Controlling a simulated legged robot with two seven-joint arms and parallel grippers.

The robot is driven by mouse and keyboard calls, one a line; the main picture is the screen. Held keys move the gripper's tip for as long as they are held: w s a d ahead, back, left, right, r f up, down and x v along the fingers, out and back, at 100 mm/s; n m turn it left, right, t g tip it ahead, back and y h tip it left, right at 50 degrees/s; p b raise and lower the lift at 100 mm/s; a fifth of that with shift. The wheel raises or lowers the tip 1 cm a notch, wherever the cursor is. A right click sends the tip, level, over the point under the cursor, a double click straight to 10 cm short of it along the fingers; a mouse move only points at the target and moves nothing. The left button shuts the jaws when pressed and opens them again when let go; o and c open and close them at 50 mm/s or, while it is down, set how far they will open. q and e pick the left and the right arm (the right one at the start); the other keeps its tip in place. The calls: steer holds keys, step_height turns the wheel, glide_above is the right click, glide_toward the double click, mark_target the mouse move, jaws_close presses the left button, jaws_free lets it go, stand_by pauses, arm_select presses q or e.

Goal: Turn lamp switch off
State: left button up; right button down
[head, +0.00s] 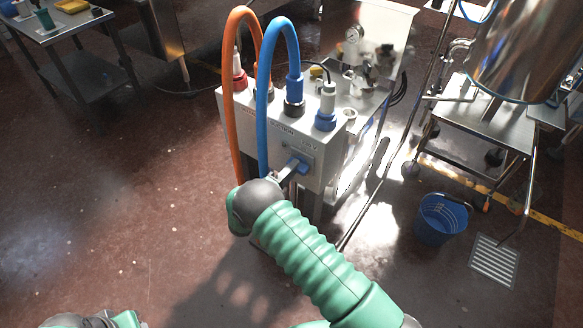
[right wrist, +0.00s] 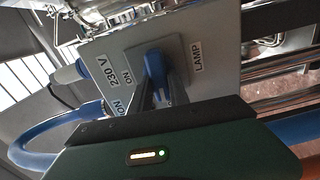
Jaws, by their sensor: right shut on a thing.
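The lamp switch is a blue knob (head: 300,163) on a grey plate on the front of a pale grey box (head: 262,140). In the right wrist view the knob (right wrist: 154,68) stands out from its plate, with "LAMP" printed on one side and "ON" and "230 V" on the other. My right gripper (head: 288,171) reaches the box front from below, and its fingers (right wrist: 155,85) are shut on the knob from both sides. The fingers partly hide the knob, so I cannot tell its setting clearly. My left gripper is out of view.
An orange hose (head: 230,95) and a blue hose (head: 262,100) loop down close to the left of my right gripper. A blue bucket (head: 441,218) stands on the floor at right, near a steel cart (head: 480,125). The floor at left is clear.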

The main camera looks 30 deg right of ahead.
steer(key=shift+w+r+n, duration=0.1)
steer(key=shift+n, duration=0.3)
steer(key=c, duration=1.6)
jaws_free()
steer(key=o, duration=0.4)
steer(key=shift+d+f, duration=0.15)
steer(key=shift+f, duration=0.05)
steer(key=shift+c, duration=0.2)
steer(key=v, duration=1.7)
steer(key=shift+p, duration=0.3)
steer(key=shift+w, duration=0.1)
